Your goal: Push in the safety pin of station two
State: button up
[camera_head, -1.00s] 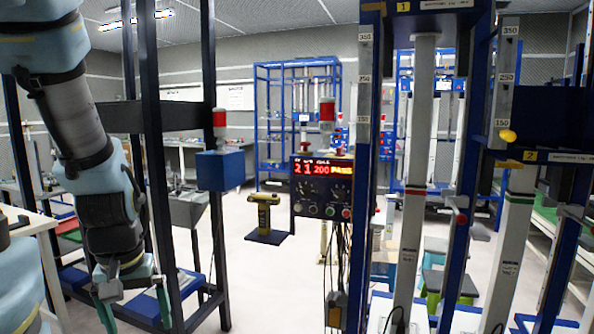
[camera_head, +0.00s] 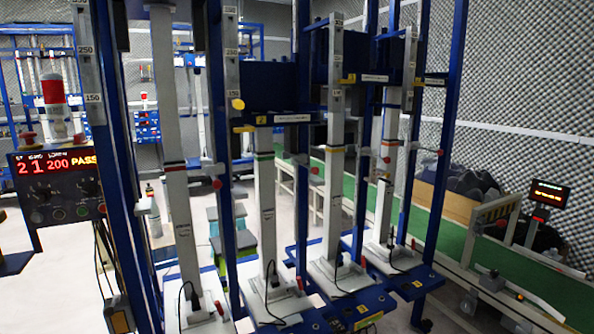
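The blue test rack holds several white upright columns. A yellow label that appears to read 2 (camera_head: 243,129) sits above the column with a green band (camera_head: 265,200), which I take as station two. A yellow round knob (camera_head: 237,104) is at the scale left of that label. A small red knob (camera_head: 216,184) shows on the blue post left of this column. I cannot tell which knob is the safety pin, or how far either is pushed in. My gripper is out of view.
A control box (camera_head: 58,185) with a lit display reading 2 1 200 PASS and a red-white beacon (camera_head: 55,103) stands at the left. Black cables hang below it. A green conveyor (camera_head: 540,285) runs along the right. White floor shows at the lower left.

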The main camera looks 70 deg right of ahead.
aim_at(314, 170)
jog(key=l+z, duration=0.25)
jog(key=z, duration=0.15)
jog(key=i+l+z, duration=0.1)
jog(key=z, duration=0.3)
jog(key=i+l+z, duration=0.15)
jog(key=l+z, duration=0.25)
jog(key=j, duration=0.05)
